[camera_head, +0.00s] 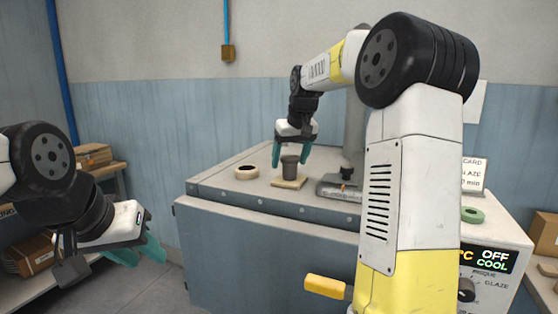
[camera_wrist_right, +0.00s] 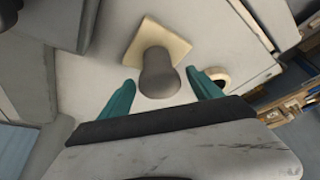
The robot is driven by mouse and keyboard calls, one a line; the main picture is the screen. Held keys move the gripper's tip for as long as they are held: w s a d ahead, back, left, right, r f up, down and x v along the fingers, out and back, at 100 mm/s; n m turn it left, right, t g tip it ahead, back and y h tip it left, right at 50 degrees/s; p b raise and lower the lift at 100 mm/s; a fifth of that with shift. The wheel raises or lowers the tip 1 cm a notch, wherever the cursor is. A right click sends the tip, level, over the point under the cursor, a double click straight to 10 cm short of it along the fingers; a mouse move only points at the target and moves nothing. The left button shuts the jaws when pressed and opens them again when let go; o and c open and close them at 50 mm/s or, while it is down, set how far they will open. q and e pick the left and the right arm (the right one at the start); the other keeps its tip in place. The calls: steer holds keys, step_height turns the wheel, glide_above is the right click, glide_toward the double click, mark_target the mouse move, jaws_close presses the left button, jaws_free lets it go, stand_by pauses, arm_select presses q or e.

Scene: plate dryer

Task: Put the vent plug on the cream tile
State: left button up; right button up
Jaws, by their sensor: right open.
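The vent plug (camera_head: 290,167) is a dark grey tapered piece standing upright on the cream tile (camera_head: 282,184), on top of the dryer. In the wrist view the right fingertips (camera_wrist_right: 166,82) are apart from the plug. My left gripper (camera_head: 143,252) hangs at the left, away from the dryer; its teal fingers look spread and hold nothing visible.
A flat metal piece with a black knob (camera_head: 346,172) is right of the tile. A green ring (camera_head: 472,215) lies further right. Shelves with boxes (camera_head: 93,155) stand at the left.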

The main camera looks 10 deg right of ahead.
steer(key=a+v, duration=0.1)
steer(key=v, duration=1)
steer(key=s+a, duration=0.1)
steer(key=s, duration=0.7)
steer(key=s+a+f, duration=0.2)
steer(key=s+f, duration=0.5)
steer(key=s, duration=0.3)
steer(key=s+a+f+m+t+y, duration=0.1)
steer(key=s+f, duration=0.6)
steer(key=s, duration=0.3)
steer(key=shift+s+a+f+m, duration=0.3)
steer(key=shift+s+a, duration=0.05)
steer(key=shift+d, duration=0.15)
